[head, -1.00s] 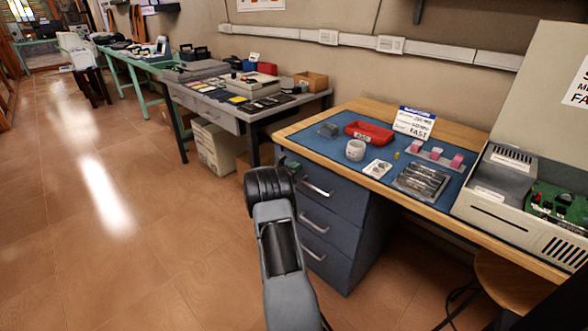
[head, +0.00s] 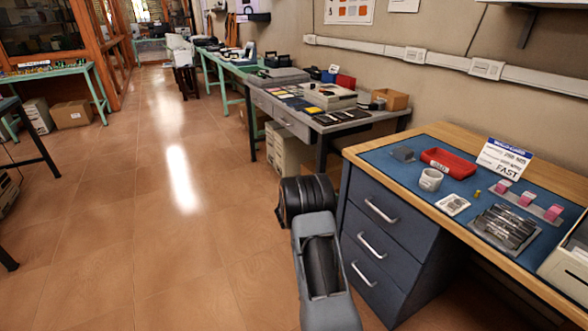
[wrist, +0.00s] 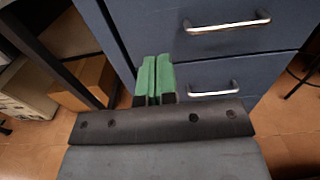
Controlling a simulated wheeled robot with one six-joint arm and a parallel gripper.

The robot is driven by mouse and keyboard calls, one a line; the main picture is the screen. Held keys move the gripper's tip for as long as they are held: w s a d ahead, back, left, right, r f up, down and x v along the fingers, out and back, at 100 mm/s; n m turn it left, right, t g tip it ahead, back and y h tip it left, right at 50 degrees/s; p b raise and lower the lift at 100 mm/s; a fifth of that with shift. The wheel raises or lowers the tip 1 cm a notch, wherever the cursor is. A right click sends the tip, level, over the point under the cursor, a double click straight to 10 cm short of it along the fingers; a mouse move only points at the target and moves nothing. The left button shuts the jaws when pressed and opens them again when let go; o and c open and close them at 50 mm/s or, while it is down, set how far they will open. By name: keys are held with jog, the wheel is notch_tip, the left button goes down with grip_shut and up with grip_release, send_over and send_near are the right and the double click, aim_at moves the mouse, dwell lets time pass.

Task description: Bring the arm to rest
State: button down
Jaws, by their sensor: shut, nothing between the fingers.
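My gripper (wrist: 154,80) shows in the wrist view with its two green-padded fingers together and nothing between them. It is in front of the blue drawer cabinet (wrist: 215,65), near its left edge. In the head view my arm rises from the bottom, in front of the same drawer cabinet (head: 385,240). The fingers are hidden behind the arm there.
Open tiled floor (head: 150,230) lies to the left.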

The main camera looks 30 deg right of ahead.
jog(key=shift+a, duration=0.1)
jog(key=s+a+f+m+g+y, duration=0.3)
jog(key=s+f+m+y, duration=0.1)
jog(key=s+f+m, duration=0.15)
jog(key=s+a+r+m+y+p, duration=0.4)
jog(key=s+a+r+y, duration=0.1)
jog(key=a, duration=0.2)
jog(key=s+a+r+m+t+y+p, duration=0.2)
jog(key=a+r+y+p, duration=0.1)
jog(key=a+r+p, duration=0.3)
jog(key=s+a+r+m+t+y+p, duration=0.3)
jog(key=a+r+p, duration=0.2)
jog(key=a+r, duration=0.6)
jog(key=s+a+r+m+t+y+p, duration=0.2)
jog(key=a+r+p, duration=0.4)
jog(key=r, duration=0.9)
jog(key=s+a+t+y, duration=0.1)
jog(key=a, duration=0.2)
jog(key=shift+s+p, duration=0.15)
jog(key=shift+p, duration=0.2)
jog(key=shift+m, duration=0.25)
